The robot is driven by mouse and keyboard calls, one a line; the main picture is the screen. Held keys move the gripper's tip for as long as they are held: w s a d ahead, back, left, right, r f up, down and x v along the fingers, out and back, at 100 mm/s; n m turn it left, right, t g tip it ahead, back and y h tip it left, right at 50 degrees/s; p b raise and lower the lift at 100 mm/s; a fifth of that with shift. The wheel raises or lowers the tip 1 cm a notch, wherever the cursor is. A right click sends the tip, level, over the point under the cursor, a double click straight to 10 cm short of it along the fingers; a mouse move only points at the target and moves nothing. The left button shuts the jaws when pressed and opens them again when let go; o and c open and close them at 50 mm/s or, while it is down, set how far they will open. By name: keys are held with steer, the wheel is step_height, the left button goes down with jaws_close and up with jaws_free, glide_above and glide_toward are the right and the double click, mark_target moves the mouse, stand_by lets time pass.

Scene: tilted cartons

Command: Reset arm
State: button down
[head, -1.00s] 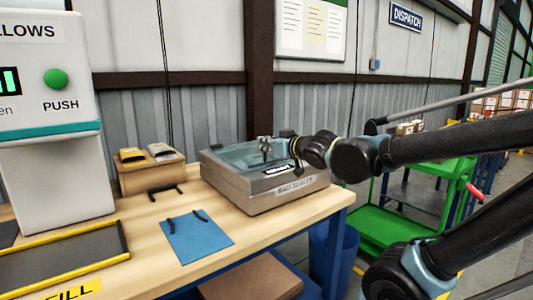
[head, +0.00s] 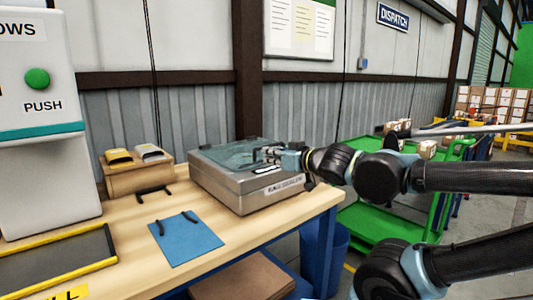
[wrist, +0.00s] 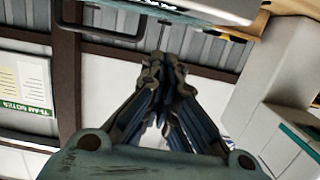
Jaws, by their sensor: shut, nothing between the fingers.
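My gripper (head: 268,154) is over the right part of the grey bag sealer (head: 228,188), in front of its clear lid, and points left in the head view. I cannot tell whether it touches the sealer. In the wrist view my gripper (wrist: 163,68) shows with its fingers drawn together and nothing between them. My dark arm reaches in from the right side of the head view.
The wooden bench (head: 130,240) carries a blue mat (head: 185,240), a small carton (head: 138,177) with pouches, and a white machine with a green push button (head: 37,78). A green cart (head: 395,222) stands right of the bench.

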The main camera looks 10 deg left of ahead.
steer(key=w+d+f+m+h, duration=0.3)
steer(key=d+f+h, duration=0.3)
steer(key=d, duration=0.4)
steer(key=w+d+f+m+h, duration=0.3)
steer(key=d+f+h, duration=0.1)
steer(key=d+f, duration=0.4)
steer(key=s+d+f+m+g+h, duration=0.2)
steer(key=s+d+f+g, duration=0.6)
steer(key=s+d, duration=0.5)
step_height(320, 180, down, 3)
steer(key=shift+d+r+m, duration=0.15)
steer(key=shift+d+m, duration=0.1)
steer(key=shift+m, duration=0.55)
steer(key=shift+w+f+g, duration=0.2)
steer(key=shift+w+g, duration=0.1)
steer(key=shift+w, duration=0.15)
